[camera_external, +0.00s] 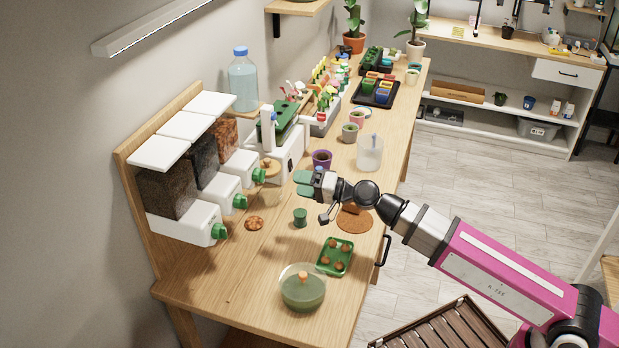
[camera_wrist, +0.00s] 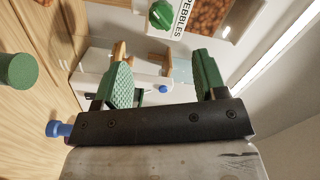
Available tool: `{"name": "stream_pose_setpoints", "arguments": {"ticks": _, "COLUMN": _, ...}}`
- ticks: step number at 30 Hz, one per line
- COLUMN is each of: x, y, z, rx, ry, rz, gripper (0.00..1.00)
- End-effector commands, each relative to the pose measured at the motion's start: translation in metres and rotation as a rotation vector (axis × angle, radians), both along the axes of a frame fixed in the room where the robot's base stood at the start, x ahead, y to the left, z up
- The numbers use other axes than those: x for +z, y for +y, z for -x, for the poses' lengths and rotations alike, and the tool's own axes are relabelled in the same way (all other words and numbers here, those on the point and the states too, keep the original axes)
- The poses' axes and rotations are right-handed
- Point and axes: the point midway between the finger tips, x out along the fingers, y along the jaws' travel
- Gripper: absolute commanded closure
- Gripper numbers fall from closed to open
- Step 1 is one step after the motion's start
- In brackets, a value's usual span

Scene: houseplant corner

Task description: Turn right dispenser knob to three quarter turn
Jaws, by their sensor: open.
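Three wall-side dispensers stand in a row at the left in the external view. The right dispenser (camera_external: 223,138), farthest along the row, holds orange-brown pebbles and has a green knob (camera_external: 259,175) on its white front. In the wrist view this green knob (camera_wrist: 162,14) is at the top edge beside the "PEBBLES" label (camera_wrist: 181,18). My gripper (camera_external: 302,184) is open and empty above the bench, to the right of the knob and apart from it. In the wrist view my gripper's green fingers (camera_wrist: 163,78) are spread, with the knob beyond them.
A white machine (camera_external: 291,158) with a green top stands just beyond the right dispenser; a purple pot (camera_external: 322,159) is near my gripper. A green cylinder (camera_external: 300,217), a cork mat (camera_external: 355,219), a green tray (camera_external: 335,257) and a glass bowl (camera_external: 302,290) occupy the nearer bench.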

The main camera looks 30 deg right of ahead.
Motion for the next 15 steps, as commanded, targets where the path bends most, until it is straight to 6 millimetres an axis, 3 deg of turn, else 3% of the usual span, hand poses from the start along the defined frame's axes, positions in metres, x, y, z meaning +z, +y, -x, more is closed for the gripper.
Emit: {"name": "stream_pose_setpoints", "arguments": {"ticks": 15, "x": 0.0007, "y": -0.0026, "z": -0.0006, "rx": 0.017, "ry": -0.774, "rz": 0.686, "gripper": 0.34}}
